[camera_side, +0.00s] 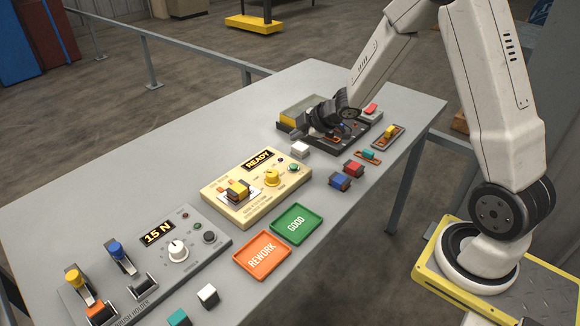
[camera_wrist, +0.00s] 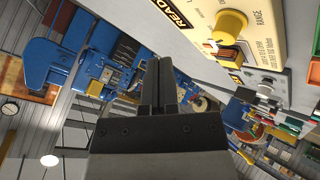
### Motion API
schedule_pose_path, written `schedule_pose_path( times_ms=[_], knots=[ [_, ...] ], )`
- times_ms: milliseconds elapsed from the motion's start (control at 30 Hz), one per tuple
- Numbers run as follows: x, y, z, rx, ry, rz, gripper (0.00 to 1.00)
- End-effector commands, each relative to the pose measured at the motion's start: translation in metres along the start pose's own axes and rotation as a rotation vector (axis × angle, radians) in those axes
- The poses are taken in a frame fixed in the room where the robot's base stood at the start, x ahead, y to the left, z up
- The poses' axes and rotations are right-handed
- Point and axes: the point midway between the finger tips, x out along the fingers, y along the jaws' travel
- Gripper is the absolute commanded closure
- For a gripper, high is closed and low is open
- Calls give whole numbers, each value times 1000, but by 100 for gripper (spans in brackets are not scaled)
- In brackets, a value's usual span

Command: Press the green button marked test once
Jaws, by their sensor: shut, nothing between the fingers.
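The cream tester box (camera_side: 257,182) stands mid-table with a lit READY display (camera_side: 257,161), a yellow knob (camera_side: 271,176) and a small green button (camera_side: 293,168) at its right end. The button's lettering is too small to read. A yellow and orange part sits on the box's left area. In the wrist view the cream panel (camera_wrist: 285,45) fills the upper right, and I cannot make out the green button there. My gripper (camera_wrist: 166,62) is shut and empty, apart from the panel. In the side view my dark gripper (camera_side: 322,114) is behind and right of the box; its fingertips are hard to make out.
Green GOOD (camera_side: 296,224) and orange REWORK (camera_side: 262,255) trays lie in front. Small blocks sit nearby; a black-framed station is beneath my gripper.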

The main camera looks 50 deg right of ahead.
Motion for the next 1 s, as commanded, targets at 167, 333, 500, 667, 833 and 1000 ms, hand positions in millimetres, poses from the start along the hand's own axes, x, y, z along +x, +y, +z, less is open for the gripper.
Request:
schedule_pose_path(
  times_ms=[167, 333, 500, 667, 833, 1000],
  knots=[
    [13, -10, 10, 1, -3, -3, 100],
    [26, -19, 19, 1, -2, -2, 100],
    [37, -27, 27, 0, -2, -1, 100],
    [44, -32, 33, 0, -2, -1, 100],
    [48, -35, 36, -1, -2, 0, 100],
    [49, -36, 36, -1, -1, 1, 100]
  ],
)
